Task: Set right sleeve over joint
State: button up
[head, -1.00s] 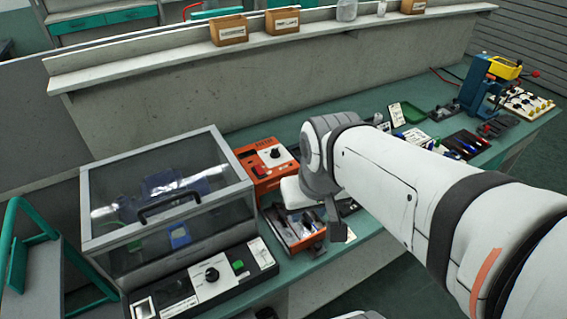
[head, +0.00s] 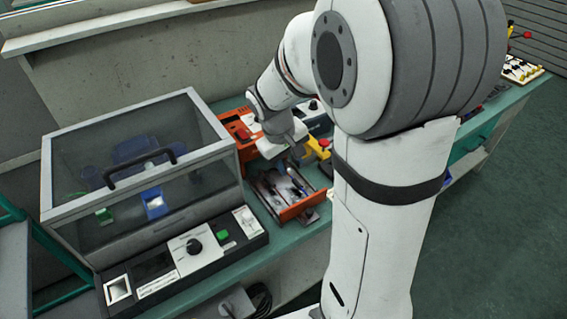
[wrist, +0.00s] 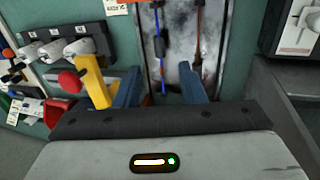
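My gripper (wrist: 160,88) shows two blue fingers spread apart in the wrist view, with no object visibly held between them. Beyond them is a grey, smeared tray (wrist: 180,75) with two thin leads. The left lead (wrist: 158,50) is blue and dark with a reddish stretch. The right lead (wrist: 197,45) is dark with a reddish-brown stretch. I cannot tell sleeve from joint at this size. In the head view, my gripper (head: 290,160) is over the orange-edged tray (head: 292,212), partly hidden by my wrist.
A clear-lidded box (head: 135,165) stands left of the tray, with a black control panel (head: 185,265) in front. A yellow part (wrist: 95,82) with a red knob (wrist: 70,82) is close beside the left finger. An orange unit (head: 235,128) stands behind the tray.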

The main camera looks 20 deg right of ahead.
aim_at(297, 182)
jog(key=x, duration=0.8)
jog(key=shift+w+f+b, duration=0.15)
jog(key=shift+f+b, duration=0.05)
jog(key=shift+b, duration=0.1)
jog(key=shift+c, duration=0.4)
grip_shut()
